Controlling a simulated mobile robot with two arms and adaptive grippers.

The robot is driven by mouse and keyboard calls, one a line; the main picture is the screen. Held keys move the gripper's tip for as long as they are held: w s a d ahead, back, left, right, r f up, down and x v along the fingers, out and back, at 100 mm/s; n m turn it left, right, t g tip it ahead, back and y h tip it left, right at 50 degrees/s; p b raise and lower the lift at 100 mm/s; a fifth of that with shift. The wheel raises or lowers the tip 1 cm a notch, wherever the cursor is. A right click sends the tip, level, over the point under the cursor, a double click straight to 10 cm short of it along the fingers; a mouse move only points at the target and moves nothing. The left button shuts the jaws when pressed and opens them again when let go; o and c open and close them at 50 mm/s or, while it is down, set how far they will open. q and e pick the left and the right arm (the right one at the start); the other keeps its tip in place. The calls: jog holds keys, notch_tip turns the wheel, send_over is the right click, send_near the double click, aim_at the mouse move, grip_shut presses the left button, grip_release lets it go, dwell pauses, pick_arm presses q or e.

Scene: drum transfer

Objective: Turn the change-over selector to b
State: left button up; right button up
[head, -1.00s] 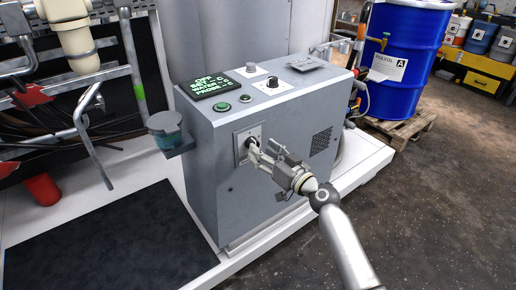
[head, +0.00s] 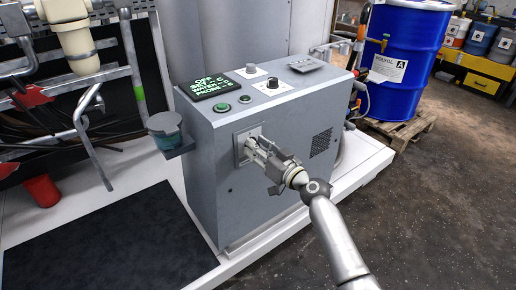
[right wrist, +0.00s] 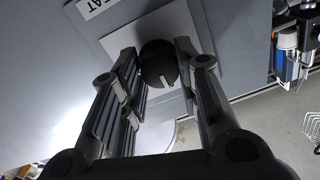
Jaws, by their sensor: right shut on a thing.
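My right gripper (head: 258,147) reaches the front of a grey cabinet (head: 210,168) at a square plate (head: 239,151). In the right wrist view, a round black selector knob (right wrist: 159,62) with a pale pointer mark sits on this plate (right wrist: 193,24). The knob lies between the gripper's two fingers (right wrist: 160,75), and they are shut on it. The gripper hides the knob in the head view. I cannot read any a or b marks. A label (right wrist: 95,6) beside the plate shows only the end of a word.
The cabinet top carries a lit display (head: 212,84), green buttons (head: 223,107) and two small knobs, one black (head: 272,84). A cup on a bracket (head: 166,130) juts out at left. A blue drum (head: 400,60) stands on a pallet behind. The floor at right is clear.

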jog(key=shift+f, duration=0.1)
jog(key=shift+c, duration=0.2)
pick_arm(q)
notch_tip(320, 180, up, 6)
jog(key=r+b, duration=0.1)
jog(key=b, duration=0.1)
jog(key=shift+f+p, duration=0.8)
jog(key=shift+f, duration=2)
pick_arm(e)
jog(key=shift+f+m+t, duration=0.1)
jog(key=shift+m+t, duration=0.05)
jog(key=shift+m, duration=3.95)
jog(key=shift+f+m+t, duration=0.1)
jog(key=shift+m+t, duration=0.05)
jog(key=shift+m, duration=3.95)
pick_arm(q)
jog(key=shift+w, duration=0.1)
pick_arm(e)
jog(key=shift+d, duration=0.1)
jog(key=o, duration=1)
